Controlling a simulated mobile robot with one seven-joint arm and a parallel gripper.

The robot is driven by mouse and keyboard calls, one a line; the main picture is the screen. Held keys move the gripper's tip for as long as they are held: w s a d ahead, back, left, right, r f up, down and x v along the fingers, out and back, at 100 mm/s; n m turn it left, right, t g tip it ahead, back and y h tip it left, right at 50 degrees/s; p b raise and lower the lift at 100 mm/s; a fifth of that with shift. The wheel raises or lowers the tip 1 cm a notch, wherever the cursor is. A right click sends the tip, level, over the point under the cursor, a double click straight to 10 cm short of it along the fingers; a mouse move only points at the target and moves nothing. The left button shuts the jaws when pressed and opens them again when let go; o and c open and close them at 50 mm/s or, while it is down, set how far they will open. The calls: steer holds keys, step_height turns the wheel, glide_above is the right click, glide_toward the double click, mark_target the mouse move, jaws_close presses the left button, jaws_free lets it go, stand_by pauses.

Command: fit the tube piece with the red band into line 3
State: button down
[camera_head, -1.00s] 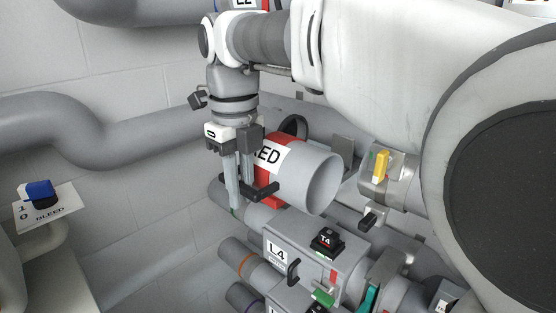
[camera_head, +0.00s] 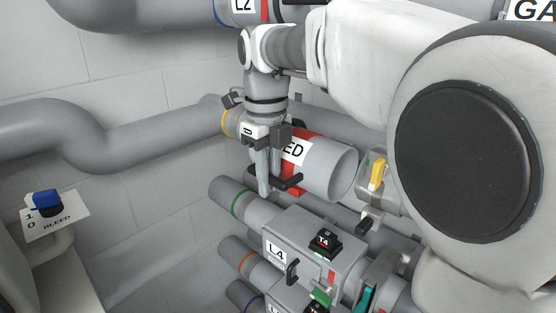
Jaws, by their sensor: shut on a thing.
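The tube piece (camera_head: 325,165) is a short, wide grey cylinder with a red band and a white label, of which "ED" is readable. My gripper (camera_head: 276,184) points down and is shut on it near the banded end. Its open right end faces a fitting with a yellow lever (camera_head: 377,173), close by; whether they touch I cannot tell. Behind my gripper on the left, a pipe stub with a yellow band (camera_head: 227,122) comes from the wall. The tube piece's left end is hidden by my gripper. No line 3 label is visible.
Below is a grey box labelled L4 (camera_head: 277,250) with a black T4 switch (camera_head: 325,242), on a green-banded pipe (camera_head: 237,202). A pipe labelled L2 (camera_head: 243,6) runs above. A blue BLEED switch (camera_head: 47,202) is at left. My arm covers the right side.

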steer(key=w+d+p, duration=0.1)
steer(key=w+d, duration=0.1)
steer(key=w+d+p, duration=0.2)
steer(key=w, duration=0.1)
steer(key=w+d+p, duration=0.1)
steer(key=w, duration=0.1)
steer(key=shift+w+d+r, duration=0.15)
steer(key=shift+d, duration=0.25)
steer(key=shift+f+b, duration=0.65)
steer(key=shift+f, duration=1.05)
steer(key=c, duration=0.7)
jaws_free()
steer(key=shift+r, duration=0.1)
